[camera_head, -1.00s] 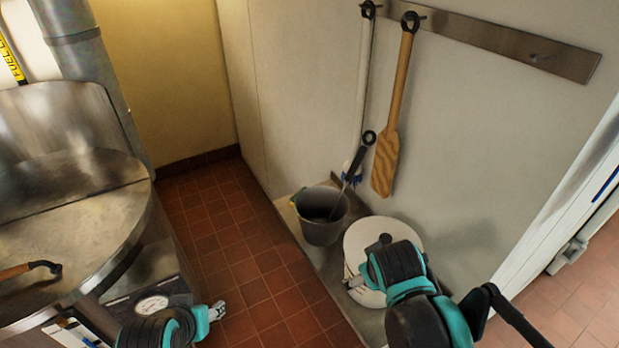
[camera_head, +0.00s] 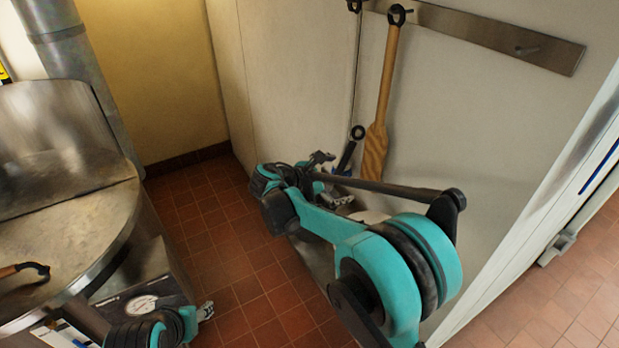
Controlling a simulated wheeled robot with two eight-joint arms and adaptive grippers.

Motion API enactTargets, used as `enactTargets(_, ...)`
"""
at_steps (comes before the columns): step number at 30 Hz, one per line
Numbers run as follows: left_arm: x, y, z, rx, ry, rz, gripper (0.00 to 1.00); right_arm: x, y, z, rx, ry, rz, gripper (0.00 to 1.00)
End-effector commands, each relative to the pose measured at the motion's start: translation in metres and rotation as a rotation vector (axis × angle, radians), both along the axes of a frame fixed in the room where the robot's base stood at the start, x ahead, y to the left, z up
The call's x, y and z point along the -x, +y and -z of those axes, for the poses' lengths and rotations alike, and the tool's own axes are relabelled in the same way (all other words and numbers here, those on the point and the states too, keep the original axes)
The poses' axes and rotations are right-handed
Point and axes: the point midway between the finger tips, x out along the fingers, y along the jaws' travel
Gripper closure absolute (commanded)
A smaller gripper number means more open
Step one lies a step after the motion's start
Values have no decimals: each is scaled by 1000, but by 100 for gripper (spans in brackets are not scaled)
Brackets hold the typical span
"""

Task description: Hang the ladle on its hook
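A long dark handle with a black ring (camera_head: 357,133) at its top, apparently the ladle's, stands against the wall beside the wooden paddle. Its lower end is hidden behind my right arm.
The bucket is mostly hidden.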

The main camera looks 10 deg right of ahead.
Motion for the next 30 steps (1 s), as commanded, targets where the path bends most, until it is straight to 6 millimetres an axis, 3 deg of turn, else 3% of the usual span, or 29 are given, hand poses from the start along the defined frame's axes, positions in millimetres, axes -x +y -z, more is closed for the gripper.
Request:
enactTargets(1, 0, 0, 0, 0, 0, 0, 52, -17, 12, 6, 89, 43, -20, 0)
enactTargets(6, 0, 0, 1, 0, 0, 0, 52, -48, 44, 20, 369, 179, -42, 0)
enactTargets(14, 0, 0, 1, 0, 0, 0, 52, -58, 73, 35, 570, 278, -24, 0)
enactTargets(20, 0, 0, -1, 0, 0, 0, 52, -62, 64, 35, 582, 287, -20, 0)
enactTargets(30, 0, 0, -9, 0, 0, 0, 52, -80, 15, 35, 581, 285, -20, 0)
